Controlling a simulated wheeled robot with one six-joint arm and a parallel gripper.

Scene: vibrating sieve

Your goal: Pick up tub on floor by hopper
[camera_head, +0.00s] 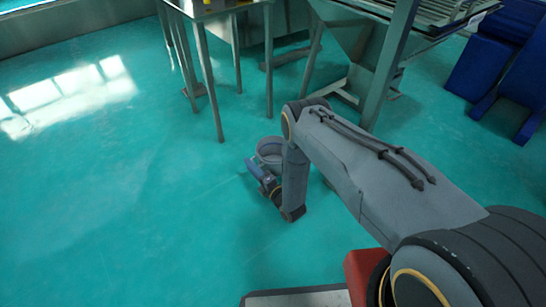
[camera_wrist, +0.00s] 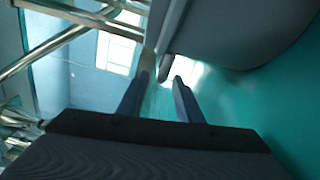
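The grey round tub (camera_head: 270,146) stands on the green floor in the head view, partly hidden behind my arm. My gripper (camera_head: 254,165) is low, close to the near left side of the tub. In the wrist view the tub's grey wall (camera_wrist: 235,28) fills the upper right, and its rim comes down towards the gap between the fingertips. My gripper (camera_wrist: 161,78) has its two fingers apart with a clear gap. I cannot tell whether the rim lies between the fingertips or just beyond them, or whether either finger touches it.
A metal table (camera_head: 208,60) with thin legs stands just behind the tub. The steel hopper frame (camera_head: 388,65) rises behind my arm. Blue objects (camera_head: 490,62) stand at the far right. The floor to the left (camera_head: 110,190) is clear.

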